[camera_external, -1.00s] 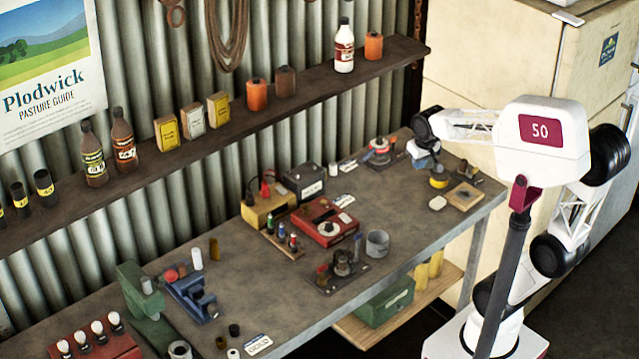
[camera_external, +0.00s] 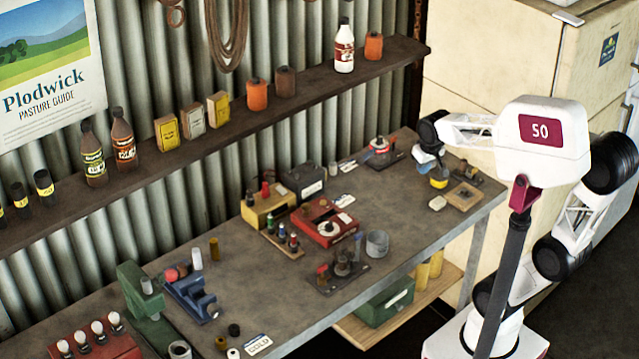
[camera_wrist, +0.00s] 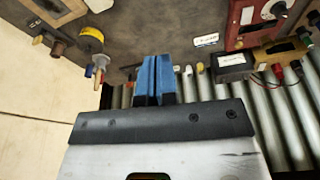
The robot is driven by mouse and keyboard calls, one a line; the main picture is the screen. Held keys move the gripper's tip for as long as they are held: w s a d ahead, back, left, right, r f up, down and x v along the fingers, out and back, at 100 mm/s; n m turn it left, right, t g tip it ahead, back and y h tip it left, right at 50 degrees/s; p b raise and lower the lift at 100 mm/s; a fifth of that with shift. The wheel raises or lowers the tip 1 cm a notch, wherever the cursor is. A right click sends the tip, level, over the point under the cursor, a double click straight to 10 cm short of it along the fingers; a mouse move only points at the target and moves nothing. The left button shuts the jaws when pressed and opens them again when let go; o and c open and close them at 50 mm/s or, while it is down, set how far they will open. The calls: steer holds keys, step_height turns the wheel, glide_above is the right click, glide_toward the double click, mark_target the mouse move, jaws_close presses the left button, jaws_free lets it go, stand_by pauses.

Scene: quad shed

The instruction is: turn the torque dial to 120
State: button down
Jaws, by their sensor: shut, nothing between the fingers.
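My gripper (camera_external: 426,162) is over the right end of the workbench, its blue fingers pressed together and empty. The fingers (camera_wrist: 156,80) also show in the wrist view. A yellow round piece with a label band (camera_external: 439,181) stands beside and just below my gripper. A red box (camera_external: 312,214) has a pale round dial (camera_external: 329,229) on top, also seen in the wrist view (camera_wrist: 278,9). No torque scale is legible, so I cannot tell which is the torque dial.
A dark plate with a red-and-blue piece (camera_external: 379,148) lies behind my gripper. A wooden board (camera_external: 464,196) lies to its right. A dark battery-like box (camera_external: 304,181) and a grey cup (camera_external: 377,243) stand farther left.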

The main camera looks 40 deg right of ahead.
steer(key=w+d+m, duration=0.1)
steer(key=w+d, duration=0.3)
steer(key=w, duration=0.5)
steer(key=w+d+m, duration=0.1)
steer(key=w+d, duration=0.2)
steer(key=w, duration=0.5)
steer(key=m+h, duration=0.1)
steer(key=m, duration=0.1)
glide_toward(380, 140)
steer(key=shift+w+d+f, duration=0.25)
steer(key=shift+d+f, duration=0.1)
steer(key=shift+d, duration=0.05)
steer(key=shift+f, duration=0.1)
steer(key=shift+s+f, duration=0.1)
steer(key=shift+f, duration=3.35)
